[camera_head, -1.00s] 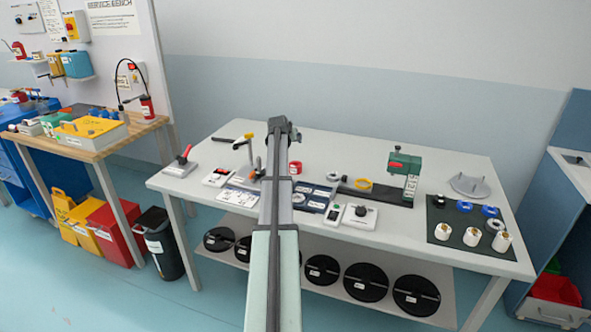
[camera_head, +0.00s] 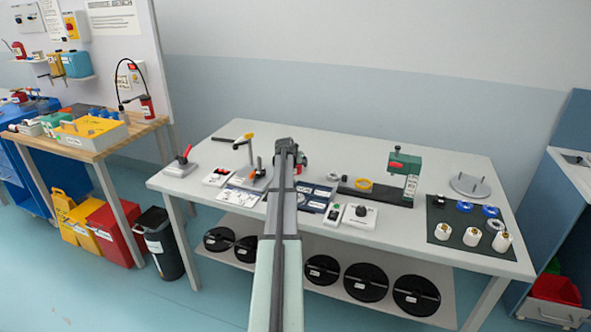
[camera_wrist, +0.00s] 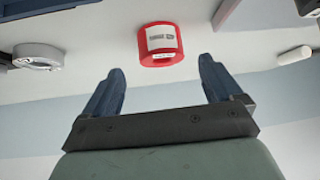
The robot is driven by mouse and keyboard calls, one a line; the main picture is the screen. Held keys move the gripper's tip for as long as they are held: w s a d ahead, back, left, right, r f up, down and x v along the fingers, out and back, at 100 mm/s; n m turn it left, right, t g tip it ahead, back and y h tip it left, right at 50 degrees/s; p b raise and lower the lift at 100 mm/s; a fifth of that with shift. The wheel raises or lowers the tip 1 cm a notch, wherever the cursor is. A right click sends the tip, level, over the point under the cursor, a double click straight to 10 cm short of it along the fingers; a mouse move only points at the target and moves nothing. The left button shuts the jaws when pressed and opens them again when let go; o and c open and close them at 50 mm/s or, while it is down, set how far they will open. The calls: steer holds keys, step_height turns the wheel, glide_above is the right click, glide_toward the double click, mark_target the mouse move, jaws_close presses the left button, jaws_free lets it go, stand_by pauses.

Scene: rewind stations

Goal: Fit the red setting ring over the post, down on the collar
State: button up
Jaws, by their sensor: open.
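The red setting ring (camera_wrist: 160,45) shows in the wrist view, with a white label on its side. It stands beyond the fingertips, roughly midway between them, not touching either. My gripper (camera_wrist: 163,85) is open and empty, its two blue fingers spread. In the head view my gripper (camera_head: 291,150) is over the back middle of the bench, and a bit of red beside it (camera_head: 303,160) looks like the ring, mostly hidden. A grey base (camera_head: 256,182) left of my arm carries a yellow-topped upright and a short orange-tipped one. I cannot tell which is the post, and no collar is clear.
A grey ring (camera_wrist: 38,57) is left of the red one in the wrist view. In the head view, a yellow ring (camera_head: 363,183) and green press (camera_head: 404,165) stand to the right. A pegged disc (camera_head: 470,187) and dark mat (camera_head: 455,235) lie farther right. The back right is clear.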

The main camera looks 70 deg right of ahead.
steer(key=shift+x, duration=2.9)
steer(key=shift+w+a, duration=0.1)
steer(key=c, duration=1.1)
steer(key=shift+r, duration=0.15)
step_height(320, 180, up, 8)
steer(key=shift+n+t, duration=0.3)
steer(key=w+a+r, duration=0.3)
steer(key=w, duration=0.1)
steer(key=w+a+r, duration=0.3)
steer(key=w+a, duration=0.1)
steer(key=w+a+r, duration=0.3)
steer(key=w, duration=0.1)
steer(key=shift+w+a+r, duration=0.2)
steer(key=shift+w+r, duration=0.1)
steer(key=shift+r, duration=0.1)
